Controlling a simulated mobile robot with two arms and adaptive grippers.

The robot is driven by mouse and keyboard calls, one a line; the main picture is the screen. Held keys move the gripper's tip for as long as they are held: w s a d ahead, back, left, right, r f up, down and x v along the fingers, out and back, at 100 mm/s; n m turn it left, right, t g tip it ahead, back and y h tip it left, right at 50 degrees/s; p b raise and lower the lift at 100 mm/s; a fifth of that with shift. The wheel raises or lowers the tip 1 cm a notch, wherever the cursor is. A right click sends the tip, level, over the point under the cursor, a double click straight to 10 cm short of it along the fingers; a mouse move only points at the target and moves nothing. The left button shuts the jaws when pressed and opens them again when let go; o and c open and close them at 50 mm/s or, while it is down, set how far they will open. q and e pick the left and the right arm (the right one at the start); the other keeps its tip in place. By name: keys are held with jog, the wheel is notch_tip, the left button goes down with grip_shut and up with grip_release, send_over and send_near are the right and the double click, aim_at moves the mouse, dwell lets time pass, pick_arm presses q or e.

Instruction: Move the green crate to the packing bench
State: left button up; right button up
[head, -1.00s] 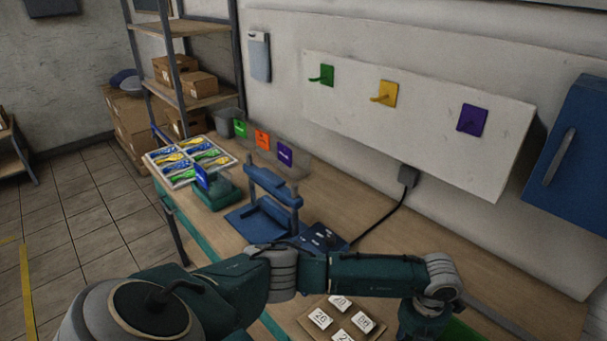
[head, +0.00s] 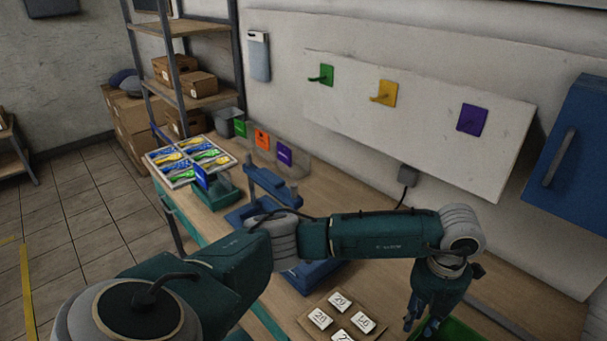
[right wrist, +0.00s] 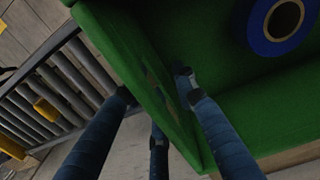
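The green crate (head: 462,331) is at the bottom right of the head view, mostly cut off by the frame. The right wrist view shows its wall (right wrist: 150,62) and green inside up close. My right gripper (right wrist: 155,85) has fingers on both sides of the crate wall. Whether they press on it is not clear.
A card with numbered white tiles (head: 342,318) lies left of the crate on the wooden bench (head: 330,195). A hook board (head: 430,120) and blue cabinet (head: 570,150) are on the wall.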

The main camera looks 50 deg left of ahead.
notch_tip(320, 180, up, 11)
jog(key=shift+r, duration=0.1)
dwell(0.7)
